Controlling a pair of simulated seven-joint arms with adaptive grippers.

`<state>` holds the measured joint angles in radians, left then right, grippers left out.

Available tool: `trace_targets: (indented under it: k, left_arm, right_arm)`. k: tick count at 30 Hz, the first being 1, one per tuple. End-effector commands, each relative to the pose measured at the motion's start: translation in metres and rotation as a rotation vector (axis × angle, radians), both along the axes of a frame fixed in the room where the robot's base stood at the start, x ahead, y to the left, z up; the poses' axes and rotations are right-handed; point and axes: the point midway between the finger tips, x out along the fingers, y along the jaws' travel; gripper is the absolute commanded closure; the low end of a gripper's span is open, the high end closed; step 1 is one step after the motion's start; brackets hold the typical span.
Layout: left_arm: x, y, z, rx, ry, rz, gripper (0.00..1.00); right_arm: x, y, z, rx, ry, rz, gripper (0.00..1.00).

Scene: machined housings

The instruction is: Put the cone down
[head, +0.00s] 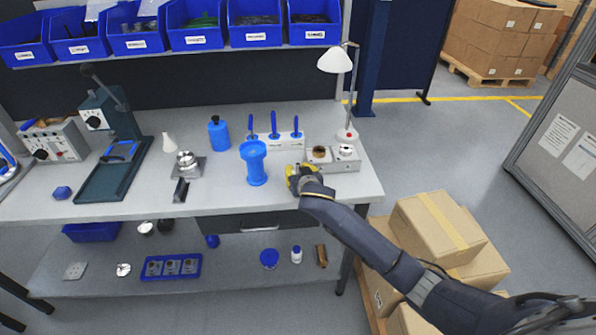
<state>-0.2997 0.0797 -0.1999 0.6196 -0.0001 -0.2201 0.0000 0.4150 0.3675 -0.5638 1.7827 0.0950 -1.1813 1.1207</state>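My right arm reaches in from the lower right, and its gripper (297,177) is low over the bench's front right part, beside the grey block with round fittings. Yellow shows at the gripper's end. I cannot tell whether this is part of the gripper or something held, and the fingertips are not clear. A small white cone-shaped thing (169,142) stands upright on the bench, left of the middle and well apart from the gripper. My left gripper is not in view.
A blue flanged column (254,163) stands left of the gripper. Behind are a blue bottle (219,133), a rack with blue-handled tools (273,142) and a white lamp (336,61). The grey block (345,163) is close on the right. A dark green press (113,165) stands left.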

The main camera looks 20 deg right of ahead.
Motion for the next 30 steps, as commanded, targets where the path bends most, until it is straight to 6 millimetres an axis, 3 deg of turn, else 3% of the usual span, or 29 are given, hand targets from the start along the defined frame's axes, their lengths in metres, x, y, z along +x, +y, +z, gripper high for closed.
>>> trace_targets:
  k: [14,30]
  left_arm:
    - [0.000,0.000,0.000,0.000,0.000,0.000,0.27]
    - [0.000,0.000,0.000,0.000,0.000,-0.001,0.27]
  right_arm:
    - [-0.005,0.000,0.005,0.001,0.002,0.000,0.68]
    - [-0.084,0.005,0.038,0.003,0.000,0.000,0.68]
